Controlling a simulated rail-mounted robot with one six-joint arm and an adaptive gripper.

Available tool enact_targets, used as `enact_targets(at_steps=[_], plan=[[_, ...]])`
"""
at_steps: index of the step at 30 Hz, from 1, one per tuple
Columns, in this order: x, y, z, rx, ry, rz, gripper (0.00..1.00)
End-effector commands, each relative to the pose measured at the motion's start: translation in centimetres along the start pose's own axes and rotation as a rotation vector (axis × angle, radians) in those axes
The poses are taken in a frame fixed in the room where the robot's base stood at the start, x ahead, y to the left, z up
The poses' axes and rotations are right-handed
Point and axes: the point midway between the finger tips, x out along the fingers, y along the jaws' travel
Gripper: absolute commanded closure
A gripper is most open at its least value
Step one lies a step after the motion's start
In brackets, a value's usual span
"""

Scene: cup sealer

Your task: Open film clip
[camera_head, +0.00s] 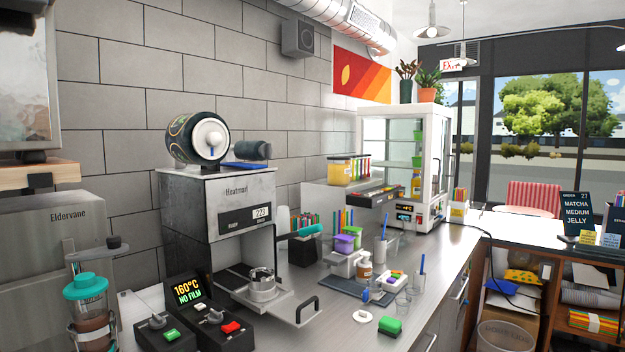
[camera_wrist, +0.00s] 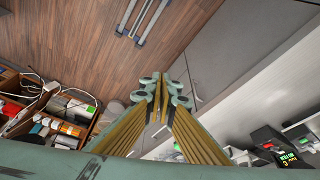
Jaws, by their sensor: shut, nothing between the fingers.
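The cup sealer (camera_head: 217,215) stands against the tiled wall in the head view. A dark film roll (camera_head: 183,138) with a white hub (camera_head: 209,139) sits on its top. A small blue piece (camera_head: 212,152) shows on the hub, and a flat blue part (camera_head: 243,165) lies beside the roll. I cannot tell which of these is the film clip, or its state. The display (camera_head: 187,291) reads 160°C, NO FILM. My gripper (camera_wrist: 161,92) shows only in the wrist view, shut and empty, over the wooden floor and cabinet side, away from the sealer.
A round metal cup holder (camera_head: 262,285) sits on the sealer's pulled-out tray. Switch boxes (camera_head: 215,328) with green and red buttons stand in front. Cups, a green-topped block (camera_head: 390,325) and a glass display cabinet (camera_head: 405,165) occupy the counter. The wrist view shows open boxes (camera_wrist: 50,115) at left.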

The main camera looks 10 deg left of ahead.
Motion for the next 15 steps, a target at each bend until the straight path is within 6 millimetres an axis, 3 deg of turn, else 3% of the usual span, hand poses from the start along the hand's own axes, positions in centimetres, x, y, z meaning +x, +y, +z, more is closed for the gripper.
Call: enact_targets(at_steps=[8, 15], plan=[[0.0, -0.7, -0.3, 0.014, -0.014, -0.019, 1.00], [0.0, -3.2, -1.5, 0.065, -0.072, -0.087, 1.00]])
